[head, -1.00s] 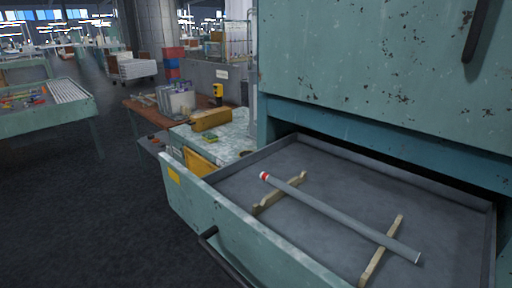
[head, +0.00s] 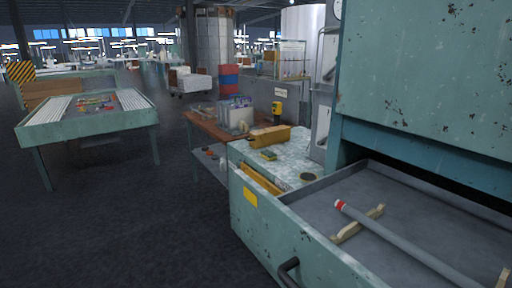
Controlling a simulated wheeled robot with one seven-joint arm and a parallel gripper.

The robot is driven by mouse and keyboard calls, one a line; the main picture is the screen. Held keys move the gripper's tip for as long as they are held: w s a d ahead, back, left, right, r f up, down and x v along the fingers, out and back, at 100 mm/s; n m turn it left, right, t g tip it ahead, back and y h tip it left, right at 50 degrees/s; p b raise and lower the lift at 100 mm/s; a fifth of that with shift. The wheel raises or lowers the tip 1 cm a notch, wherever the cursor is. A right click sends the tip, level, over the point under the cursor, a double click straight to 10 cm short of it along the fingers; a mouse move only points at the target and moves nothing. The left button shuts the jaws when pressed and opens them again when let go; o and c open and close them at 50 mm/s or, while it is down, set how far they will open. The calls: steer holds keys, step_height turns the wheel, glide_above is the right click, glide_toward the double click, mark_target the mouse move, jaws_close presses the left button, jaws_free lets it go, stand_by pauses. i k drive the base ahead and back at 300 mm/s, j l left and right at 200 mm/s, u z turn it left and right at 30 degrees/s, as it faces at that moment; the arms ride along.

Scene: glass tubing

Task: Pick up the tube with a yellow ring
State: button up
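A long grey tube (head: 398,242) lies in the open drawer (head: 290,205) at the right, resting across two wooden supports, a nearer-left one (head: 358,224) and one at the right edge (head: 503,279). Its visible end carries a red ring (head: 341,205) with a pale tip; no yellow ring shows on it. The tube's other end runs toward the bottom right. No tube with a yellow ring can be made out in this view. On the green table (head: 62,122) at the left lie several thin white tubes (head: 133,99), too small to tell any rings. My gripper is not in view.
The teal cabinet (head: 425,85) fills the right side, its drawer jutting out. Beside it stand a pale-topped bench (head: 285,163) with a yellow block (head: 270,137) and a brown table (head: 205,122) with grey containers. Dark floor (head: 120,215) is open at the lower left and centre.

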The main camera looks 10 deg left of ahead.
mark_target(207, 111)
steer(key=i+j+u, duration=0.55)
steer(key=i+u, duration=0.2)
steer(key=i+j+u, duration=0.1)
steer(key=i+u, duration=0.3)
steer(key=i, duration=2.35)
steer(key=i+j+z, duration=0.1)
steer(key=i, duration=0.4)
steer(key=i+j, duration=0.15)
steer(key=i, duration=0.35)
steer(key=i+j+z, duration=0.1)
steer(key=i+z, duration=0.3)
steer(key=i+j+z, duration=0.25)
steer(key=i+z, duration=0.15)
steer(key=i+j+z, duration=0.5)
steer(key=z, duration=0.6)
steer(key=i+j+z, duration=0.2)
steer(key=j, duration=0.3)
steer(key=j+z, duration=0.2)
steer(key=j, duration=0.25)
steer(key=i+j+z, duration=0.25)
steer(key=j, duration=0.3)
steer(key=j+z, duration=0.25)
steer(key=j, duration=2.6)
steer(key=i, duration=0.05)
